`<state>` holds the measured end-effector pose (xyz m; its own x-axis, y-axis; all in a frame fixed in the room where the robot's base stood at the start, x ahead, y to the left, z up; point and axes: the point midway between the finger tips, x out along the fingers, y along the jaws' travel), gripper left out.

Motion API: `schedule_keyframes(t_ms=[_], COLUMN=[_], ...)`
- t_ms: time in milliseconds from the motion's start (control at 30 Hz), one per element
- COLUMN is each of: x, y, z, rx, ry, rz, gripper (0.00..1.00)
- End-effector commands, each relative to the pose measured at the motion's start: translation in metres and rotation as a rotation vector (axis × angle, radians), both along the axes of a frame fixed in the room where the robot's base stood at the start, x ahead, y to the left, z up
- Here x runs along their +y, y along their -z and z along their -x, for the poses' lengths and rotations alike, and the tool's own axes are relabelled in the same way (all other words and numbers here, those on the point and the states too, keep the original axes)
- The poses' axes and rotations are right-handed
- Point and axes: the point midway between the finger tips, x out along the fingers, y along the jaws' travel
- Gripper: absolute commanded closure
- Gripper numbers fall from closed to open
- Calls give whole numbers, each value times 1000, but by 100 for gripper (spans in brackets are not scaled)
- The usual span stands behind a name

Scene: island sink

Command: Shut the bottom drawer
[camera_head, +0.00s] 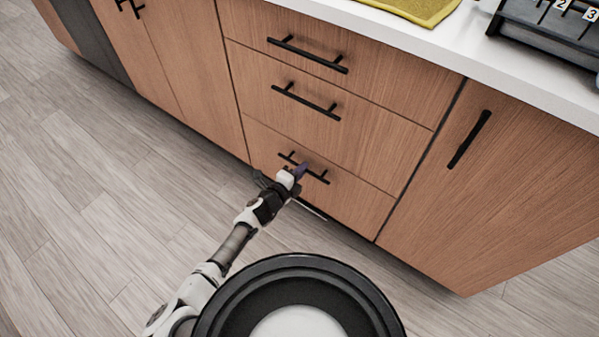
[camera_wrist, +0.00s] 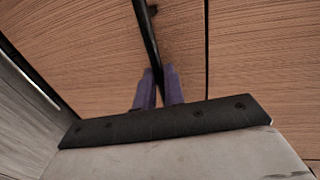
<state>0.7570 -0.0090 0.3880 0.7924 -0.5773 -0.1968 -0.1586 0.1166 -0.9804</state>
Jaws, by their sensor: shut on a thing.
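The bottom drawer (camera_head: 350,203) is the lowest of three wood-fronted drawers in the head view. Its front looks nearly in line with the drawers above; I cannot tell whether a small gap remains. It has a black bar handle (camera_head: 318,177). My gripper (camera_head: 301,170) is at this handle, with its purple fingertips on the bar. In the wrist view the two purple fingers (camera_wrist: 158,90) sit on either side of the black handle (camera_wrist: 145,35), shut on it. The drawer's wood front (camera_wrist: 85,40) fills much of that view. The fingers hide part of the handle.
The middle drawer (camera_head: 335,125) and top drawer (camera_head: 390,85) look shut. A cabinet door (camera_head: 500,185) with a black handle stands to the right. A white counter (camera_head: 440,50) holds a yellow cloth (camera_head: 415,8). The wood floor (camera_head: 90,200) at left is clear.

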Motion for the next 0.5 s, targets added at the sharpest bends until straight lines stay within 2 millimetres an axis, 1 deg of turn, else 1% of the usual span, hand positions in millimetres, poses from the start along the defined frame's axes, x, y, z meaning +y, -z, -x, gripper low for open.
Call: schedule_keyframes(t_ms=[167,200,300,333,500], x=[-2,-2,-1,-1,-1], y=[-2,-2,-2,-2,-2], z=[-2,-2,-2,-2,-1], rx=[-2,-2,-3,-3,-2], ry=[-3,-3,-2,-2,-2], rz=[3,3,3,3,2], gripper=[100,84,71,68,68])
